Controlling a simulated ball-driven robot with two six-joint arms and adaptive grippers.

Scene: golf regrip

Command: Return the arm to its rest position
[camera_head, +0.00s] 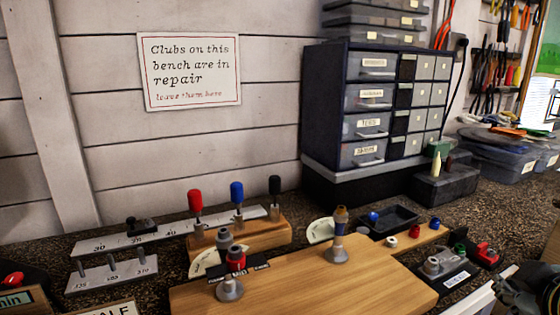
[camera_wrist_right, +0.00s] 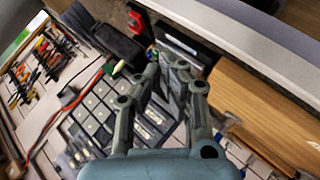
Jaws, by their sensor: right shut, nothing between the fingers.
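My right gripper (camera_head: 524,291) shows at the lower right corner of the head view, dark and partly cut off by the frame edge. In the right wrist view the fingers of my right gripper (camera_wrist_right: 167,70) reach up from the bottom with their tips close together and nothing between them. It is clear of the wooden board (camera_head: 300,280), to the right of it. My left gripper is in neither view.
A drawer cabinet (camera_head: 375,105) stands at the back. Red (camera_head: 194,201), blue (camera_head: 237,192) and black (camera_head: 274,185) handled tools stand on a wooden block.

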